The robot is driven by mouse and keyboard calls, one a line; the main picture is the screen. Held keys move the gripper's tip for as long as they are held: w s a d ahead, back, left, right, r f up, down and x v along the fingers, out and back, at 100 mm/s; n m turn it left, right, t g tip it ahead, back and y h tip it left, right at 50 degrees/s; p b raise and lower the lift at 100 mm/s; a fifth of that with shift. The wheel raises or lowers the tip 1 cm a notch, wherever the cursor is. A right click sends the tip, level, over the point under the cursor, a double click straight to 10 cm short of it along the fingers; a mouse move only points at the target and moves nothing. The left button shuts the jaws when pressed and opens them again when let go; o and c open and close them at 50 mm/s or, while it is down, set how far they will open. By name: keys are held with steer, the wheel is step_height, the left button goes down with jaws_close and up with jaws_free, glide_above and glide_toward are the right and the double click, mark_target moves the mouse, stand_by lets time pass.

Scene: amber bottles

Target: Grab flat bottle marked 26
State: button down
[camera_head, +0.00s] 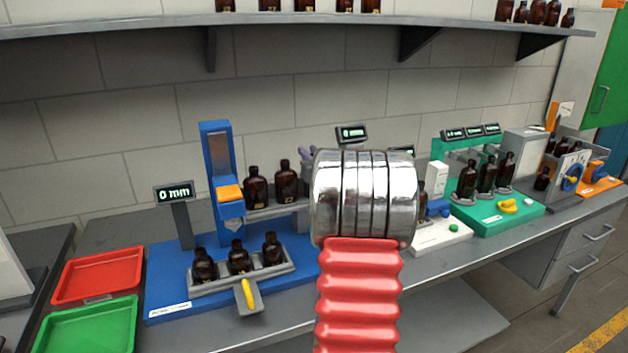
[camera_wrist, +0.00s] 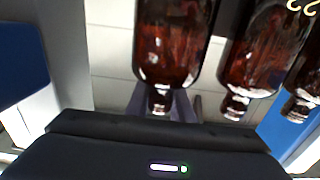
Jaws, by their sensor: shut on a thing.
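In the wrist view, upside down, my gripper (camera_wrist: 162,98) has its grey-purple fingers on either side of the neck of a dark amber bottle (camera_wrist: 172,40) and is shut on it. No number shows on this bottle's visible side, so I cannot tell whether it is 26. Two more amber bottles (camera_wrist: 258,50) are close on its right. In the head view, my chrome wrist and red sleeve hide most of the gripper. Two amber bottles (camera_head: 257,188) (camera_head: 287,182) stand on the raised grey ledge of the blue station, left of my wrist.
Three small bottles (camera_head: 239,257) stand in a grey rack on the blue base (camera_head: 168,284). A red tray (camera_head: 98,274) and a green tray (camera_head: 88,325) lie at left. A green station (camera_head: 500,219) with bottles stands at right. A wall shelf (camera_head: 270,19) holds several bottles.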

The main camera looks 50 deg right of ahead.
steer(key=shift+r, duration=0.15)
step_height(320, 180, up, 18)
stand_by(0.6)
stand_by(0.6)
